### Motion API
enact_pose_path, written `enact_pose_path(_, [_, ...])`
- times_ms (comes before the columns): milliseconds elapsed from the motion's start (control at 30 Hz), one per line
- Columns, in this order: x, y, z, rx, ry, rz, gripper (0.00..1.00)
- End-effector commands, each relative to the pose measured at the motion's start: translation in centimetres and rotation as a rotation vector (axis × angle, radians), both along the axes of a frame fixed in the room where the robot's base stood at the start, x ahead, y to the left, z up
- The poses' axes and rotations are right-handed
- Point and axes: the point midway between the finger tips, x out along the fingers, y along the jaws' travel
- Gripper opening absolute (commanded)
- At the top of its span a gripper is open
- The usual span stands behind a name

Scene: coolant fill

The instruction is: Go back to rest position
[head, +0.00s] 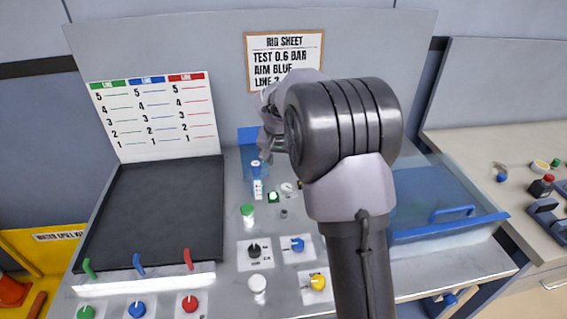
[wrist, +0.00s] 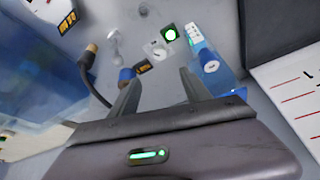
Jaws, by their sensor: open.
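My arm reaches over the grey console (head: 225,270) in the head view, and its dark joint covers part of the panel. My gripper (wrist: 157,74) shows in the wrist view with its two fingers spread and nothing between them. A blue and white part (wrist: 207,62) stands beyond the right finger. In the head view the fingers are mostly hidden.
A translucent blue tray (head: 450,228) lies right of my arm. A white line chart (head: 155,115) and a rig sheet (head: 284,60) stand behind. Green, blue and red levers (head: 138,264) are at front left. A black hose (wrist: 92,85) curves left of the fingers.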

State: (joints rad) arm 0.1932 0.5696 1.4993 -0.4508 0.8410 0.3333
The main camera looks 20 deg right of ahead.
Motion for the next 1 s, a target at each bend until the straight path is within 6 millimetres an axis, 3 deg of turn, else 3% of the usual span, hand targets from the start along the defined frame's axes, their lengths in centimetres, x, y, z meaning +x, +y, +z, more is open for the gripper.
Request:
enact_pose_path(333, [-0.1,0.1,0.2,0.001,-0.002,0.001,0.56])
enact_pose_path(433, [-2.3,2.1,2.9,0.021,-0.022,0.02,0.56])
enact_pose_path(467, [-3.8,3.2,4.3,0.033,-0.031,0.031,0.56])
enact_pose_path(533, [-8.6,6.4,7.5,0.072,-0.058,0.066,0.56])
enact_pose_path(600, [-14.6,9.8,9.8,0.119,-0.086,0.111,0.56])
enact_pose_path(700, [-23.0,13.9,10.5,0.184,-0.125,0.174,0.56])
enact_pose_path(800, [-29.5,16.7,9.4,0.239,-0.157,0.23,0.56])
enact_pose_path(900, [-33.4,18.3,7.9,0.273,-0.177,0.269,0.56])
enact_pose_path(1000, [-35.0,18.9,7.1,0.289,-0.186,0.285,0.56])
